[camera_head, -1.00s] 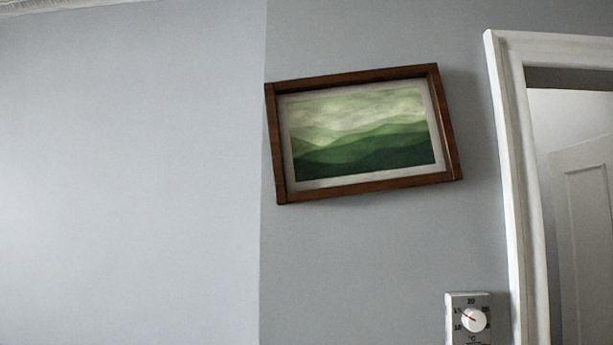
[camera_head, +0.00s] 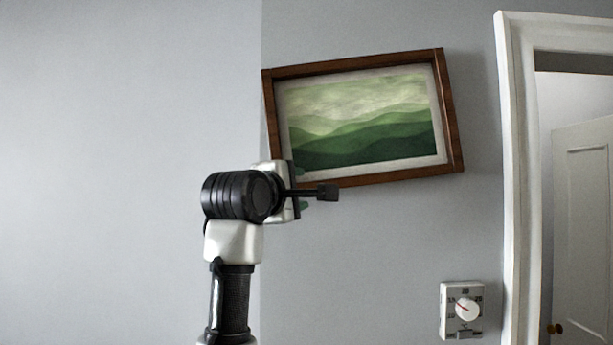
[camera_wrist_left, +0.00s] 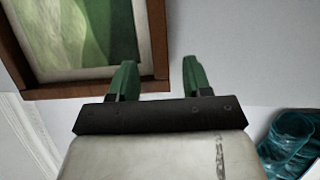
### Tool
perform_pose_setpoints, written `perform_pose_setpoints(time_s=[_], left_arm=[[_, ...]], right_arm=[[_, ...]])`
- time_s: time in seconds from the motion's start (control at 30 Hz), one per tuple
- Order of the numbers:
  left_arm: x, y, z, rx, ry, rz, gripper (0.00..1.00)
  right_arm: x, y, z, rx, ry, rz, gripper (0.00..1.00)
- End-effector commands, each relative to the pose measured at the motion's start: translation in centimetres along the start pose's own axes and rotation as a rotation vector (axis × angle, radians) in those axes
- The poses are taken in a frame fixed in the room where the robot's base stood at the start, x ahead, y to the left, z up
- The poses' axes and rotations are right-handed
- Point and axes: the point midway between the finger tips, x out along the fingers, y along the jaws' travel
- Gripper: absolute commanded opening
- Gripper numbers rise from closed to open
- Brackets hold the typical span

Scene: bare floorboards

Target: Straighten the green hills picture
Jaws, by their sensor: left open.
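The green hills picture (camera_head: 365,120) hangs on the grey wall in a brown wooden frame, tilted with its right side higher than its left. My left gripper (camera_head: 300,188) is at the frame's lower left corner in the head view, and my arm hides that corner. In the left wrist view, the open green fingers (camera_wrist_left: 157,78) show on either side of one strip of the frame (camera_wrist_left: 157,35), the bottom strip. One finger overlaps the picture and the other the wall. I cannot tell whether they touch the wood. My right gripper is out of view.
A white thermostat with a dial (camera_head: 462,310) is on the wall below right. A white door frame (camera_head: 515,180) stands right of the picture, with a white door (camera_head: 585,220) beyond. A teal glassy object (camera_wrist_left: 290,145) shows in the left wrist view. The wall at left is bare.

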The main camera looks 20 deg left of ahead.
Motion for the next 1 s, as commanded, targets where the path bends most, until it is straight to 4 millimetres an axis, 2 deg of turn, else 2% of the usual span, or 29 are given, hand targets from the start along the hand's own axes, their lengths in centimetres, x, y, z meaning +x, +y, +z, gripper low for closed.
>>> perform_pose_setpoints(time_s=[0.03, 0.1, 0.3, 0.7, 1.0], left_arm=[[1.1, 0.6, 0.1, 0.001, 0.001, -0.005, 0.49], [2.3, 0.5, 0.0, 0.001, 0.001, -0.004, 0.49], [4.7, 0.3, 0.0, 0.001, 0.001, -0.001, 0.49], [5.4, 0.0, 0.0, 0.001, 0.0, 0.001, 0.47], [5.4, 0.0, 0.0, 0.001, 0.001, 0.0, 0.01]], right_arm=[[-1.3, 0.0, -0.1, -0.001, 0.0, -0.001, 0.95], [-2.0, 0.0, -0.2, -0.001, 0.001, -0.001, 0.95], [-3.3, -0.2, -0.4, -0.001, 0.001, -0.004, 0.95], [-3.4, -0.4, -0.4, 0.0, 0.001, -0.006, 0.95], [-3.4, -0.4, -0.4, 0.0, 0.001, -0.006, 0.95]])
